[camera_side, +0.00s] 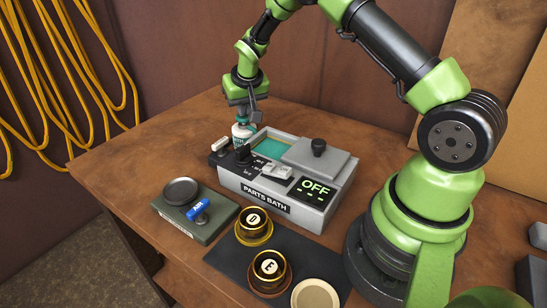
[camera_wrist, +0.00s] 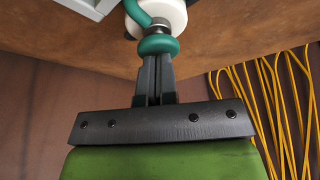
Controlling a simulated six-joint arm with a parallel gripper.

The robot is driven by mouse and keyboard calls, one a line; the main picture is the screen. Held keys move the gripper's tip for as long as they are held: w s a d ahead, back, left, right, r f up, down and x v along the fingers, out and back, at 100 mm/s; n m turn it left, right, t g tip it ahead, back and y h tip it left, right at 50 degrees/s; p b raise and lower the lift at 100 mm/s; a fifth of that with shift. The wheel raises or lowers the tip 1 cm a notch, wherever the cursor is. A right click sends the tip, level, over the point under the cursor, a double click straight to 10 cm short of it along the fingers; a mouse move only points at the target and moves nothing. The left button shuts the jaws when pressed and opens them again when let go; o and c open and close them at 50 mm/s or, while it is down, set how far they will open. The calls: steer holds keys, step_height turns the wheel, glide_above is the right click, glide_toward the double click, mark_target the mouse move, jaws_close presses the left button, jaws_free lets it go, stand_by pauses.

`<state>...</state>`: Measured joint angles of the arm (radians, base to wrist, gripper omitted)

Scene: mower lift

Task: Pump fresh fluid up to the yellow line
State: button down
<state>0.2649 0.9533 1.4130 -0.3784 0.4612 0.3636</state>
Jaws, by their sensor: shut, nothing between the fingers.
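The grey parts bath (camera_side: 240,189) stands on the bench with teal fluid (camera_side: 270,148) showing in its open part. A yellowish strip shows along the fluid's edge, but the level against a yellow line is too small to tell. A white pump bottle (camera_side: 241,132) with a teal top stands at the bath's back left corner. In the wrist view the teal pump head (camera_wrist: 159,45) sits above the white body (camera_wrist: 172,14). My gripper (camera_side: 241,113) points down over the pump. Its fingers (camera_wrist: 157,65) are shut together and empty, with the tips at the pump head; contact is unclear.
The bath has a grey lid with a black knob (camera_side: 318,147), and a display (camera_side: 315,189) reading OFF. A green box with a blue AIR lever (camera_side: 199,210) stands in front left. Jars D (camera_side: 253,225) and E (camera_side: 269,271) stand on a dark mat. Yellow hoses (camera_side: 60,75) hang behind.

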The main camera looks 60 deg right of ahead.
steer(key=shift+r, duration=2.65)
steer(key=s+a+r+t+y, duration=0.1)
steer(key=s+a+r, duration=0.35)
steer(key=r, duration=0.25)
steer(key=s+a+r+t, duration=0.1)
steer(key=s+a+r, duration=0.3)
steer(key=s+r, duration=0.25)
steer(key=s+a+y, duration=0.1)
steer(key=s+a, duration=0.1)
steer(key=s, duration=0.3)
steer(key=s+a+r+n+y, duration=0.1)
steer(key=s+a, duration=0.2)
steer(key=s, duration=0.3)
steer(key=s+a+r+n+t+y, duration=0.1)
steer(key=s+a, duration=0.1)
steer(key=s, duration=0.4)
steer(key=shift+s+a+r, duration=0.15)
steer(key=shift+a+r, duration=0.05)
steer(key=shift+a, duration=0.1)
